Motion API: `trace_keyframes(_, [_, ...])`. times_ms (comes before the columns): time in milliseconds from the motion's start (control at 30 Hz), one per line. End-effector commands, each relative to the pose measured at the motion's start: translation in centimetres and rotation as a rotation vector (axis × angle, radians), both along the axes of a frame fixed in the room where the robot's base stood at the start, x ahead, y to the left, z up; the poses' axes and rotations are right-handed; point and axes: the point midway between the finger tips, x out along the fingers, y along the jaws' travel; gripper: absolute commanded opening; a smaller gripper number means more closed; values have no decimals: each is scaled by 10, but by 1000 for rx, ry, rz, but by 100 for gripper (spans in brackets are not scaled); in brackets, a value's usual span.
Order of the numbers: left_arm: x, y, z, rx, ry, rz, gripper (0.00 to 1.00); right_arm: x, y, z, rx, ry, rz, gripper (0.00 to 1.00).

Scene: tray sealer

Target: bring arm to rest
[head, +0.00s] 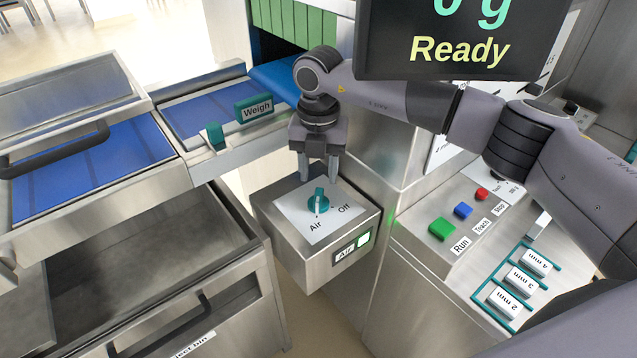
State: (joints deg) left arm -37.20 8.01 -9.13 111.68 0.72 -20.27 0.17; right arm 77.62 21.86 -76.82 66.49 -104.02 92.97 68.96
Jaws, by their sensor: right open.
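My right arm comes in from the right edge. My right gripper (318,172) points down and is open and empty, just above and behind the teal Air knob (319,201). The knob sits on a steel box (290,245) with "Air" and "Off" marks. I cannot tell whether the fingertips touch the box or knob. A lit green-white lamp (364,239) beside an "Air" label is on the box front. My left gripper is not in view.
A blue conveyor (95,165) and "Weigh" sign (254,107) lie left, above an open reject bin (130,255). The control panel with Run (443,229), blue and red buttons and thickness blocks (517,283) is right. A "Ready" display (460,50) hangs above the arm.

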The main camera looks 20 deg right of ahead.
Motion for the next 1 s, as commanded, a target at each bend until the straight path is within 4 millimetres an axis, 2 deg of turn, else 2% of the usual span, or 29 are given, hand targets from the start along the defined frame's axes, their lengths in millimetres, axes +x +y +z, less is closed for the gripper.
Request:
trace_keyframes(200, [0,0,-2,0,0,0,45,0,0,17,1,0,0,45])
trace_keyframes(600, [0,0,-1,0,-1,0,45,0,0,17,1,0,0,45])
trace_keyframes(700, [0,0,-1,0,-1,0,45,-3,6,12,26,10,13,45])
trace_keyframes(767, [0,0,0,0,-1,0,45,-8,16,6,69,22,35,45])
trace_keyframes(867, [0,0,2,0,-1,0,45,-25,48,-12,205,58,95,45])
trace_keyframes(1000, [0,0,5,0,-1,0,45,-62,112,-31,521,116,178,45])
